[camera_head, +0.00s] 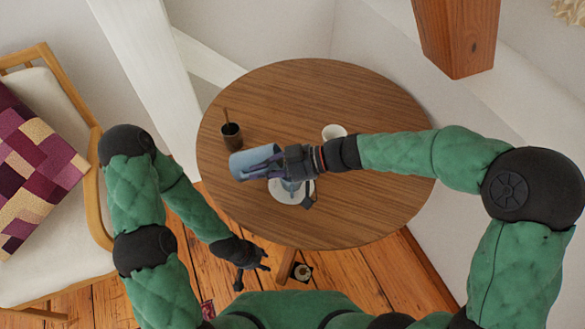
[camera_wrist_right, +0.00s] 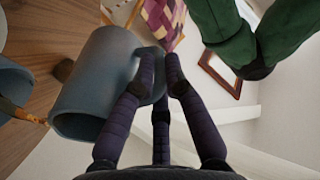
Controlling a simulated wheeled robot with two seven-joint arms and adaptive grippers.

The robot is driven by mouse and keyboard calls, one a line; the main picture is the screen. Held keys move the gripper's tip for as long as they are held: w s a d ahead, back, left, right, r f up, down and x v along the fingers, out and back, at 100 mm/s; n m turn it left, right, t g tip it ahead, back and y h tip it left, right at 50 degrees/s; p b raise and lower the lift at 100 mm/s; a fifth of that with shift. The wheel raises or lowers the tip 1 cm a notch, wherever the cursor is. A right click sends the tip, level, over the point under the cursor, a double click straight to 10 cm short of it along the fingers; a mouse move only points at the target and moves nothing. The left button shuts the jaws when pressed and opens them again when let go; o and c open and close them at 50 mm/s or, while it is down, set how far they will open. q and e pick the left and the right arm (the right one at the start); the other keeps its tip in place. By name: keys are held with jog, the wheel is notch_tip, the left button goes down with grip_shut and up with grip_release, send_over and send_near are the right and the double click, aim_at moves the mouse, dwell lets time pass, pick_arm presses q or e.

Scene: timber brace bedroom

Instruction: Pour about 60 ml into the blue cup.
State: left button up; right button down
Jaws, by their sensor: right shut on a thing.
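My right gripper (camera_head: 262,164) is shut on a blue-grey cylindrical jug (camera_head: 240,165), held tilted onto its side above the table. A blue vessel (camera_wrist_right: 12,80) shows at the left edge of the right wrist view. Liquid is not clearly visible. My left gripper (camera_head: 264,262) is empty, its fingers apart, below the table's near edge.
The round wooden table (camera_head: 375,95) also holds a dark mug (camera_head: 231,136) with a stick in it and a white cup (camera_head: 334,131). A cushioned chair (camera_head: 40,250) is at the left. The table's far part is clear.

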jog(key=shift+d+r+y, duration=0.15)
jog(key=shift+d+y, duration=0.1)
jog(key=shift+y, duration=0.15)
dwell(1.1)
jog(key=shift+d+y+b, duration=0.3)
jog(key=shift+d+b, duration=0.05)
jog(key=shift+b, duration=0.3)
dwell(0.9)
